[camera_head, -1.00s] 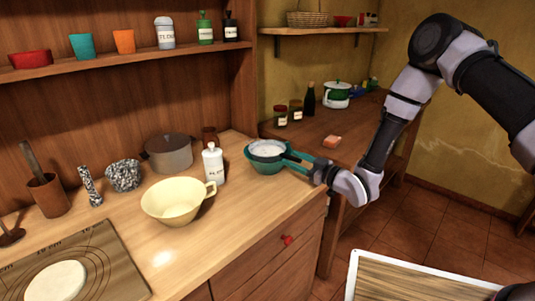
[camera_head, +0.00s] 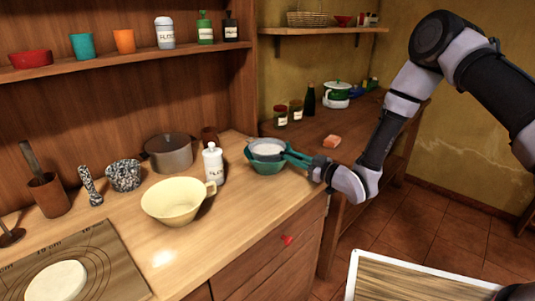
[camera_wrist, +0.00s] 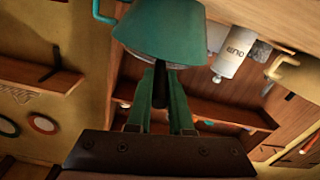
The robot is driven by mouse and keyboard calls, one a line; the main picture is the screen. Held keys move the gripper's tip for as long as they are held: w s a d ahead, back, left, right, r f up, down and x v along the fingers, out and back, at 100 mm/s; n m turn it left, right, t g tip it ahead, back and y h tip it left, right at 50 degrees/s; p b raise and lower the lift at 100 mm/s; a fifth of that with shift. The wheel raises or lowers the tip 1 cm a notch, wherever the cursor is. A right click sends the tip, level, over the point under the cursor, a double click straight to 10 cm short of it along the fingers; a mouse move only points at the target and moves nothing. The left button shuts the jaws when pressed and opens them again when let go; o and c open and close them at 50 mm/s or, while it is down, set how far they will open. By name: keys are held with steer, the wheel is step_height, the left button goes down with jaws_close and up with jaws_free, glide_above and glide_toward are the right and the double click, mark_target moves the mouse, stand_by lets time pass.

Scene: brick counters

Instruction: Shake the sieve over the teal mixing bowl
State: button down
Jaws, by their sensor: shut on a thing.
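The teal mixing bowl (camera_head: 266,168) stands near the front right of the wooden counter. The sieve (camera_head: 267,147), round with pale contents, is over the bowl's opening. I cannot tell whether it touches the rim. My gripper (camera_head: 290,157), with teal fingers, reaches in from the right and is shut on the sieve's handle. In the wrist view, the dark handle (camera_wrist: 160,88) lies between the fingers of my gripper (camera_wrist: 162,80), and the bowl (camera_wrist: 165,35) shows at the top. The bowl's inside is mostly hidden by the sieve.
A white labelled bottle (camera_head: 213,165) stands left of the teal bowl. A cream bowl (camera_head: 175,213) with a handle is farther left and nearer the front. A grey pot (camera_head: 170,153) stands behind it. A lower side counter (camera_head: 345,125) lies beyond on the right.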

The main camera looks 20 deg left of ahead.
steer(key=shift+r, duration=1.25)
steer(key=shift+s+d+r, duration=0.1)
steer(key=shift+d+r, duration=0.05)
steer(key=shift+r, duration=1.3)
